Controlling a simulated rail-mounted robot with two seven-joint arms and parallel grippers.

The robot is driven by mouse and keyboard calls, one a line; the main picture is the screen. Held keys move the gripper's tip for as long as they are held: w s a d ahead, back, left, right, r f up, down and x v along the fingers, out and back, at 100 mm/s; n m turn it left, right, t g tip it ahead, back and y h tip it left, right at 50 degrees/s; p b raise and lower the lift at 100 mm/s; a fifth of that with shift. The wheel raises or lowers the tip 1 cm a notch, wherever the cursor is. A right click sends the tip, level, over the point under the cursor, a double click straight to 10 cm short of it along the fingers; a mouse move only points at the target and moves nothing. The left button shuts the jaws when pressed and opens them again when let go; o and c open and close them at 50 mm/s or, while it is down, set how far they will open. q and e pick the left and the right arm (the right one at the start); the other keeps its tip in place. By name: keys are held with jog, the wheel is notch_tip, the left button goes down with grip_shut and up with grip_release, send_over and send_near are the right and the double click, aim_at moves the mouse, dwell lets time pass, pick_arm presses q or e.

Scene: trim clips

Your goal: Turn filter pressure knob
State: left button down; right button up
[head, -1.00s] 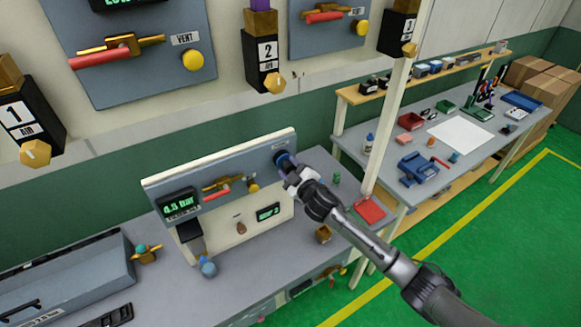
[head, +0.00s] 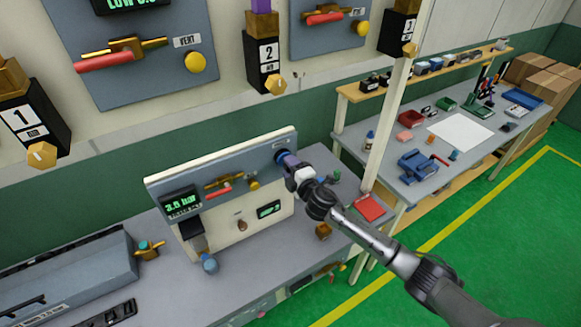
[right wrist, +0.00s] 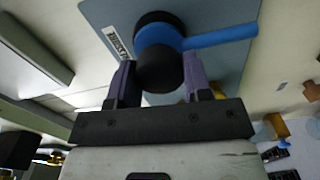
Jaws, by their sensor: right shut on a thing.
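The filter pressure knob (head: 281,156), blue and black, is at the upper right of the small grey panel (head: 239,168). My right gripper (head: 289,161) is shut on it. In the right wrist view the purple fingers stand on both sides of the knob's round black end (right wrist: 161,72). Its blue part and a blue bar lie behind that, against the panel. The display (head: 181,205) at the panel's left shows green digits that look like 3.5 bar. My left gripper is not in view.
A red-handled valve (head: 222,188) and a yellow button (head: 254,184) sit on the panel left of the knob. A cream post (head: 385,130) rises right of my gripper.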

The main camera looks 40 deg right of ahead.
dwell(0.6)
jog(key=o, duration=0.9)
jog(key=shift+s, duration=0.15)
jog(key=shift+s+a+b, duration=0.35)
jog(key=shift+s+b, duration=0.05)
jog(key=shift+s, duration=1.85)
jog(key=shift+s+a+b, duration=0.3)
jog(key=shift+s+b, duration=0.15)
jog(key=shift+s, duration=1.75)
jog(key=shift+s+a+b, duration=0.35)
jog(key=shift+s+b, duration=0.05)
jog(key=shift+s, duration=1.85)
